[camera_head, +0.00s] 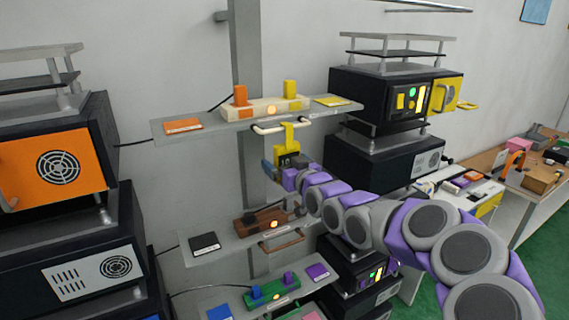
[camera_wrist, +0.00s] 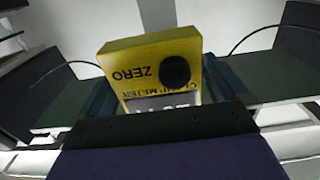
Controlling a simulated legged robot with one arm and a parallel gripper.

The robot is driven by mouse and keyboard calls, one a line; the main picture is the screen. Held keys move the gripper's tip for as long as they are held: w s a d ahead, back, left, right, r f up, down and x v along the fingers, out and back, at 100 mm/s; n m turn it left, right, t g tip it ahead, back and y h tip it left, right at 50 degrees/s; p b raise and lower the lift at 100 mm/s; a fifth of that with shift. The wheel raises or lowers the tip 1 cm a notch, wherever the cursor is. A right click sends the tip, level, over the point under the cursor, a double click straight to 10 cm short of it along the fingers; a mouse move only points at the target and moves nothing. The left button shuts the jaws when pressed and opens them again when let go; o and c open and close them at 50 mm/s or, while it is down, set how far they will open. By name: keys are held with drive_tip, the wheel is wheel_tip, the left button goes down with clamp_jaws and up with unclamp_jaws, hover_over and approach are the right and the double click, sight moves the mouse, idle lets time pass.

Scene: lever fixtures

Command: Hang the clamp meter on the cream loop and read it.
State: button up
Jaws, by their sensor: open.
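The yellow clamp meter (camera_head: 287,148) is upright below the cream loop (camera_head: 264,130), under the upper shelf. Its yellow top hook (camera_head: 291,127) overlaps the loop and appears to hang over it. My gripper (camera_head: 286,164) is open around the lower part of the meter, with a finger on each side. In the wrist view the meter (camera_wrist: 150,65) stands between my open fingers (camera_wrist: 160,92), its ZERO label upside down beside a black knob (camera_wrist: 174,71). Its display (camera_wrist: 160,101) is partly hidden by my gripper, and I cannot read the value.
The upper shelf (camera_head: 210,133) carries a cream block with orange and yellow posts (camera_head: 265,109). Below are a brown fixture with a brown loop (camera_head: 284,246) and a lower shelf with a green fixture (camera_head: 268,293). Dark equipment boxes stand left (camera_head: 60,170) and right (camera_head: 385,95).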

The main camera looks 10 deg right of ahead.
drive_tip(key=b+v, duration=0.4)
drive_tip(key=v, duration=1.3)
drive_tip(key=s+a+f+g+h+b, duration=0.1)
drive_tip(key=s+a+f+g+b, duration=0.15)
drive_tip(key=s+f+g, duration=0.4)
drive_tip(key=s+a+f+g+h+b, duration=0.1)
drive_tip(key=s+f+b, duration=0.2)
drive_tip(key=f, duration=0.7)
drive_tip(key=s+a+f+g+h+b, duration=0.1)
drive_tip(key=s+a+f+g+b, duration=0.15)
drive_tip(key=s+f, duration=0.4)
drive_tip(key=s+f+m+g+h+b, duration=0.1)
drive_tip(key=s+f+g+b, duration=0.2)
drive_tip(key=s+f, duration=0.3)
drive_tip(key=s+f+m+g+h+b, duration=0.1)
drive_tip(key=s+f+g, duration=0.5)
drive_tip(key=s, duration=0.9)
drive_tip(key=shift+s+d+m+h+b, duration=0.3)
drive_tip(key=shift+s+d+m+b, duration=0.15)
drive_tip(key=shift+m+b, duration=0.55)
drive_tip(key=shift+w, duration=0.1)
idle(0.8)
